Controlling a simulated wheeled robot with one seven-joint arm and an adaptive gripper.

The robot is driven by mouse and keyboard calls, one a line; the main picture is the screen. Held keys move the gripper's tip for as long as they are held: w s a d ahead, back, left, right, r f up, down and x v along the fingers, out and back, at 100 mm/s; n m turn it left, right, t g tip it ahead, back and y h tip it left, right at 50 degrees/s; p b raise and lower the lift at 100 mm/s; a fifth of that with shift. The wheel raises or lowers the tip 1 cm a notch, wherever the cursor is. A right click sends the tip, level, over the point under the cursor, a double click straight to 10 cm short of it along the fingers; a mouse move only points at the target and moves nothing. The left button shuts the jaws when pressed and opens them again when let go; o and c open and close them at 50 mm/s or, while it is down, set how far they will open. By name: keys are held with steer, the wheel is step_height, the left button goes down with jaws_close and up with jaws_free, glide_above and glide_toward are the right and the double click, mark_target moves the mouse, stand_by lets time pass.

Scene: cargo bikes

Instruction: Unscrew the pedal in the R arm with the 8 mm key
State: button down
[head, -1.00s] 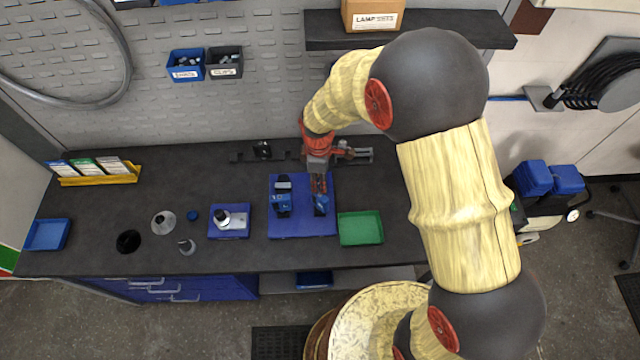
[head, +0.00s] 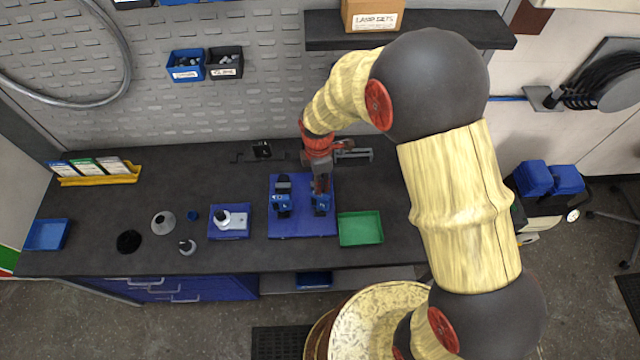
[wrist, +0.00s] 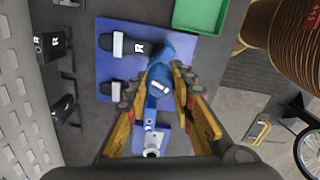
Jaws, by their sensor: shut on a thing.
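A blue mat (head: 300,228) on the bench carries two blue blocks with dark pieces. In the wrist view, the dark arm marked R (wrist: 139,47) lies on the mat (wrist: 115,25), beside a blue block (wrist: 181,46). A second dark arm (wrist: 118,90) lies parallel below it in the picture. My gripper (head: 321,188) points down over the right blue block (head: 321,205). In the wrist view my gripper (wrist: 160,80) is shut on a blue piece with a white mark, probably the key. The key's tip and the pedal thread cannot be made out.
A green tray (head: 361,229) stands right of the mat. A blue tray with a bottle (head: 230,236) and several small round parts stand to the left. A metal rail (head: 350,155) and dark holder (head: 262,150) lie behind. The bench front is clear.

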steer(key=shift+s+n, duration=0.1)
steer(key=shift+n, duration=0.9)
steer(key=shift+f, duration=0.1)
steer(key=n, duration=0.3)
steer(key=shift+r+p, duration=0.5)
steer(key=shift+r, duration=0.15)
steer(key=shift+r, duration=0.1)
steer(key=shift+r+p, duration=1.55)
steer(key=shift+r, duration=0.9)
